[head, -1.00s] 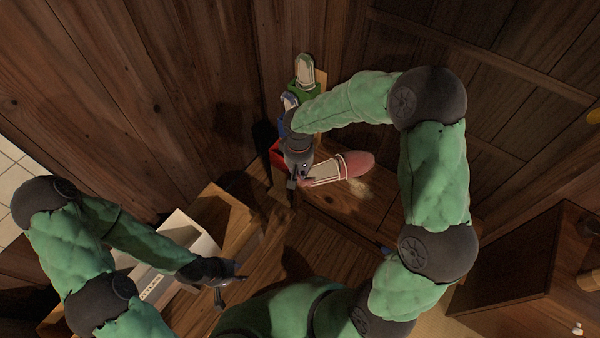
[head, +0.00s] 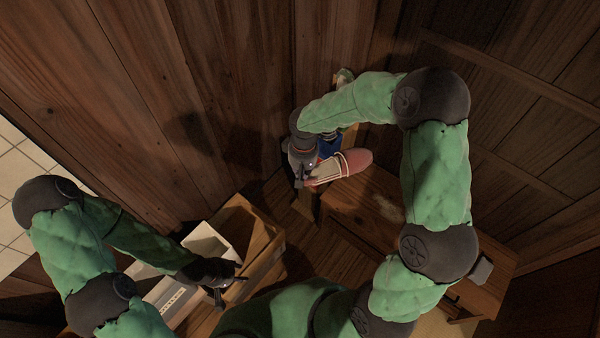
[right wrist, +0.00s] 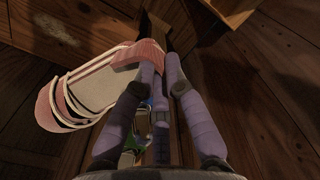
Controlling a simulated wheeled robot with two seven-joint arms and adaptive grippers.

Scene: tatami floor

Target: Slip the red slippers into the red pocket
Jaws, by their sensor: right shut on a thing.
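The red slippers (head: 350,164), red with pale soles and white bands, are held at one end by my right gripper (head: 302,176). They stick out to the right over the floor by the rack. In the right wrist view the slippers (right wrist: 85,95) lie left of the shut fingers (right wrist: 163,72), gripped at their red end. The red pocket cannot be made out now; my right wrist covers that part of the rack. A blue pocket (head: 328,146) shows just behind the gripper. My left gripper (head: 230,287) is open and empty at lower left.
A wooden crate (head: 268,236) and a white box (head: 205,245) stand near my left gripper. A wooden cabinet (head: 365,210) is below the slippers. Wooden walls close in behind the rack. A pale item (head: 344,77) shows at the rack's top.

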